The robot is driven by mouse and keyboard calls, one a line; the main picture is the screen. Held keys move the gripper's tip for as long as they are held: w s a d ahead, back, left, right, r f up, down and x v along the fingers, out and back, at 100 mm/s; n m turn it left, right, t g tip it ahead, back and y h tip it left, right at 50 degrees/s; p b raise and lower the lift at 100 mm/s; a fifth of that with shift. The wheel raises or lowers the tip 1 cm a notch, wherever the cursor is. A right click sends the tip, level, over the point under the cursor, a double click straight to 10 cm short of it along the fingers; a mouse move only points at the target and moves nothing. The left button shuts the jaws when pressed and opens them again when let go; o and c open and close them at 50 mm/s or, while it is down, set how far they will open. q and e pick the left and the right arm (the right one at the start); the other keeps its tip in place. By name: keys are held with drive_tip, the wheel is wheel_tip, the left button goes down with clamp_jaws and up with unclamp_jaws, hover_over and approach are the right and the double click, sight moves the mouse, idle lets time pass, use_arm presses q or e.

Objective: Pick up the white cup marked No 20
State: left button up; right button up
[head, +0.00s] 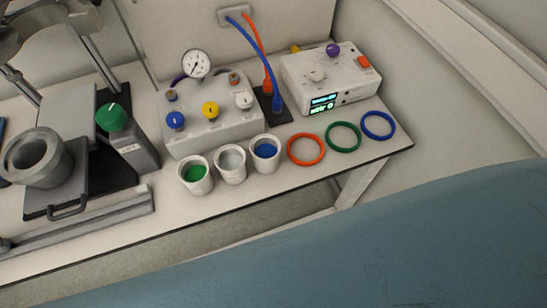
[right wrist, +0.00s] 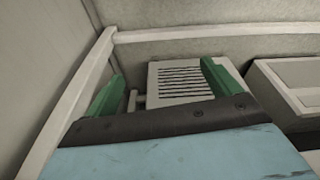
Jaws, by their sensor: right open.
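Three white cups stand upright in a row near the front edge of the bench in the head view. The left cup (head: 197,183) has green inside, the middle cup (head: 232,170) has pale grey inside, and the right cup (head: 265,160) has blue inside. Markings on them are too small to read, so I cannot tell which is No 20. My right gripper (right wrist: 165,82) shows in the right wrist view with its two green fingers apart and nothing between them. No cup shows in that view. My left gripper is in neither view.
Orange (head: 306,149), green (head: 343,137) and blue (head: 378,125) rings lie right of the cups. A valve block (head: 212,130) with a gauge and a control box (head: 330,78) stand behind. A green-knobbed lift unit (head: 130,145) is left. My teal arm fills the lower right.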

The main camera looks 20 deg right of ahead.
drive_tip(key=w+a+r+m+y+b, duration=0.2)
drive_tip(key=w+r+m+y, duration=0.15)
drive_tip(key=r, duration=0.65)
drive_tip(key=w+a+r+m+y+b, duration=0.2)
drive_tip(key=w+r+m+y, duration=0.15)
drive_tip(key=r, duration=0.65)
drive_tip(key=w+d+r+m+t+y, duration=0.1)
drive_tip(key=w+d+r+m+y, duration=0.15)
drive_tip(key=w+r+m, duration=0.4)
drive_tip(key=w+d+r+m+t+y, duration=0.1)
drive_tip(key=w+d+r+m+y, duration=0.2)
drive_tip(key=m, duration=0.7)
approach(254, 149)
drive_tip(key=shift+m+h, duration=0.35)
drive_tip(key=shift+m, duration=0.1)
drive_tip(key=b+x, duration=0.1)
drive_tip(key=x, duration=0.3)
drive_tip(key=shift+w+a, duration=0.1)
drive_tip(key=shift+a+f, duration=0.15)
